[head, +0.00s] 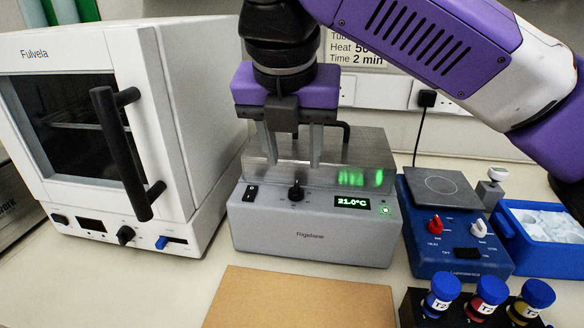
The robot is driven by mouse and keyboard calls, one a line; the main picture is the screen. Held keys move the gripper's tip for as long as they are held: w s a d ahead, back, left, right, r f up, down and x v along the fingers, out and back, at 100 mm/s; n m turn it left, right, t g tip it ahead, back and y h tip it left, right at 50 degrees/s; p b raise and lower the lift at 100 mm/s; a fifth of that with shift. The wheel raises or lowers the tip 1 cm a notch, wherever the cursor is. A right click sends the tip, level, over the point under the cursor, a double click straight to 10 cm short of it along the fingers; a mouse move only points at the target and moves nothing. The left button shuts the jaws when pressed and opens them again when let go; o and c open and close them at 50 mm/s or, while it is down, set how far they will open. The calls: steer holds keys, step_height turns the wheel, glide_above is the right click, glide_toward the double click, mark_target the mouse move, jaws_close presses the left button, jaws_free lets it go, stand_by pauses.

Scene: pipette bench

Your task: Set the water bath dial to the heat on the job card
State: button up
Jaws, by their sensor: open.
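The water bath (310,240) is a grey box with a shiny metal upper part, at the middle of the head view. Its display (355,202) reads 21.0°C in green. The black dial (296,191) is on its front, left of the display. My gripper (292,162) points down in front of the metal part, its two fingers apart and empty, with the tips appearing just above the dial. How far they are from it in depth I cannot tell. The job card (366,53) on the wall is partly hidden by my arm; it shows "Heat", a figure starting with 5, and "Time 2 min".
A white oven (160,130) with a black handle (122,150) stands close on the left. A blue hotplate stirrer (455,225) and a blue tray (545,245) are on the right. Capped tubes (485,295) and a brown board (300,300) lie in front.

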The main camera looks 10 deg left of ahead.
mark_target(296, 185)
steer(key=x, duration=0.7)
steer(key=shift+w+f+b, duration=0.15)
steer(key=shift+f+b, duration=0.15)
steer(key=shift+b, duration=0.1)
jaws_close()
